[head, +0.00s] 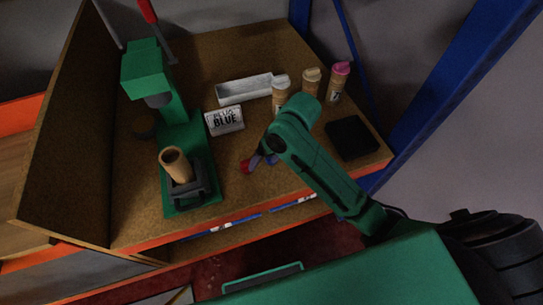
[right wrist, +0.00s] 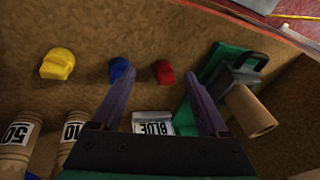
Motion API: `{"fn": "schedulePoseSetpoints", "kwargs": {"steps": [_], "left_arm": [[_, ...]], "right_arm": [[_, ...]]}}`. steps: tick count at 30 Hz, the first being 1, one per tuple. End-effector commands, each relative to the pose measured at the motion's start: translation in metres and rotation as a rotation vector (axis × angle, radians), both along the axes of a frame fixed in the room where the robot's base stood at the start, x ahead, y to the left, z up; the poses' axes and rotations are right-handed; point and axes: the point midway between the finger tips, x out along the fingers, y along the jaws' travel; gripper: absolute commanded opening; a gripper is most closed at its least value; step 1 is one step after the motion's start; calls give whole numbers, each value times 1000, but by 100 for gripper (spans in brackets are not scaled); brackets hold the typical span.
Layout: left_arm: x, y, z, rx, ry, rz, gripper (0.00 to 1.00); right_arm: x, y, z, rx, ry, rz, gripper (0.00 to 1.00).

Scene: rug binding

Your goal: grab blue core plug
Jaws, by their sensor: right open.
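The blue core plug (right wrist: 122,69) lies on the brown bench top in the right wrist view, at the tip of the left-hand finger and partly hidden by it. My right gripper (right wrist: 157,76) is open and empty, pointing down at the bench. A red plug (right wrist: 164,72) shows between its fingertips, and a yellow plug (right wrist: 57,64) lies further left. In the head view my right gripper (head: 263,157) is low over the bench next to the red plug (head: 245,166); I cannot clearly pick out the blue plug there. My left gripper is not in view.
A green press (head: 158,85) with a cardboard tube (head: 175,164) stands at the left. A white card reading BLUE (head: 224,120), a pale tray (head: 243,89), several tubes, one pink-topped (head: 338,82), and a black pad (head: 352,138) surround the arm.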

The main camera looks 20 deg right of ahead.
Motion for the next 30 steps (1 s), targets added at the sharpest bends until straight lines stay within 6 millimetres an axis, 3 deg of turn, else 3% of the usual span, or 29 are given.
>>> {"fn": "schedulePoseSetpoints", "kwargs": {"steps": [3, 6, 12, 15, 24, 30], "left_arm": [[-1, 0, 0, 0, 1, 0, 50], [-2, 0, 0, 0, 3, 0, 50], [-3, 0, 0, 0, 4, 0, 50], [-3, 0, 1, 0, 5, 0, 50], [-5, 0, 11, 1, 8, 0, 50], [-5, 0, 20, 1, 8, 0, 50]], "right_arm": [[27, 5, 28, -72, 64, -17, 78], [46, -7, 56, -168, 135, -92, 78], [62, -34, 90, -274, 209, -235, 78], [62, -36, 80, -282, 220, -249, 78], [62, -35, 10, -279, 216, -244, 78], [61, -36, -17, -280, 216, -245, 78]]}}
